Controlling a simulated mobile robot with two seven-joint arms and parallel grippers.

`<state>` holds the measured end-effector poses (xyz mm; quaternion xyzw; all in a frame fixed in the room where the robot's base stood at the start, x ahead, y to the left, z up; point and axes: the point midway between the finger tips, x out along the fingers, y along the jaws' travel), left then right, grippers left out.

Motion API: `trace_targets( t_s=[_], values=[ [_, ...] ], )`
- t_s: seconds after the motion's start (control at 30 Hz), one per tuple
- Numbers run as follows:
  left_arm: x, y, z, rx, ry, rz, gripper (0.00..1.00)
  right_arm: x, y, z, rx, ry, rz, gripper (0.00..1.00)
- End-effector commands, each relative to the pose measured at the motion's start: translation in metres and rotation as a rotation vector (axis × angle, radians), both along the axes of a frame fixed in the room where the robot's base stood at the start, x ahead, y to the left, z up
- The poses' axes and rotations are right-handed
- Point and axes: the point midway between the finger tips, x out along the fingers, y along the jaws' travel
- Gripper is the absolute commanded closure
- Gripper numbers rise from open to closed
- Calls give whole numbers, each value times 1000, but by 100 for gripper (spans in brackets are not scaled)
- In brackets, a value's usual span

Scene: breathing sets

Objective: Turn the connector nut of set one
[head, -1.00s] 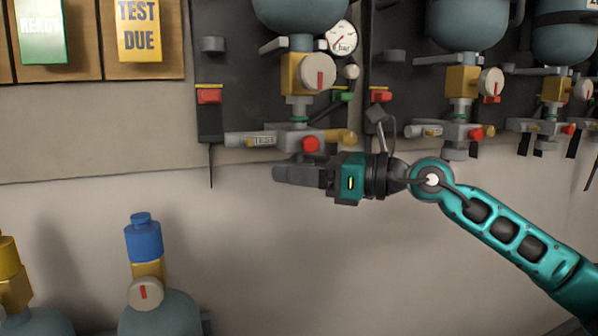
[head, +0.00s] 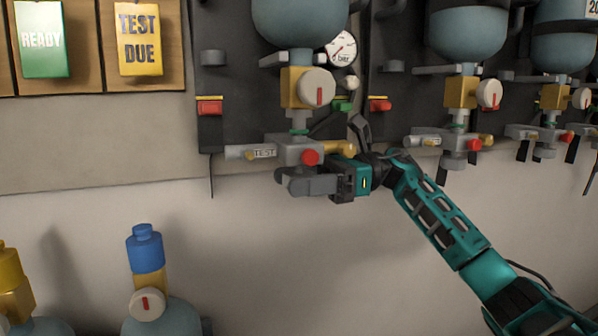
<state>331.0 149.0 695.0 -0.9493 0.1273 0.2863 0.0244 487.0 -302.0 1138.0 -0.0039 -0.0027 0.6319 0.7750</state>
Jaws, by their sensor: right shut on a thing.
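The leftmost breathing set, which I take as set one, hangs on a dark backplate. It has a blue-grey cylinder (head: 300,22), a brass valve block with a white knob (head: 318,87) and a grey lower block (head: 293,150) with a red button (head: 310,157) and a TEST lever. My right gripper (head: 300,182) is directly under the lower block, its fingers pointing left. It is shut on a grey part there, apparently the connector nut; the fingers hide most of it. My left gripper is not in view.
More sets hang to the right, with a grey nut (head: 459,161) under the neighbour's block. A pressure gauge (head: 342,47) sits beside the cylinder. READY (head: 42,40) and TEST DUE (head: 138,38) tags hang upper left. A blue-capped cylinder (head: 145,250) stands below. The wall below the gripper is clear.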

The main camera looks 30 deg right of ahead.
Motion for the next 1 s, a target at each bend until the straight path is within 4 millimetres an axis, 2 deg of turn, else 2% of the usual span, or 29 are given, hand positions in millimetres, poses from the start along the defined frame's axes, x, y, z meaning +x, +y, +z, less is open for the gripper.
trace_targets(
  t_s=[0.4,1.0],
  values=[
    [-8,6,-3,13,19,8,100,0,0,1,-3,0,210,72],
    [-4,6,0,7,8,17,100,0,0,-1,-6,2,245,72]
  ],
)
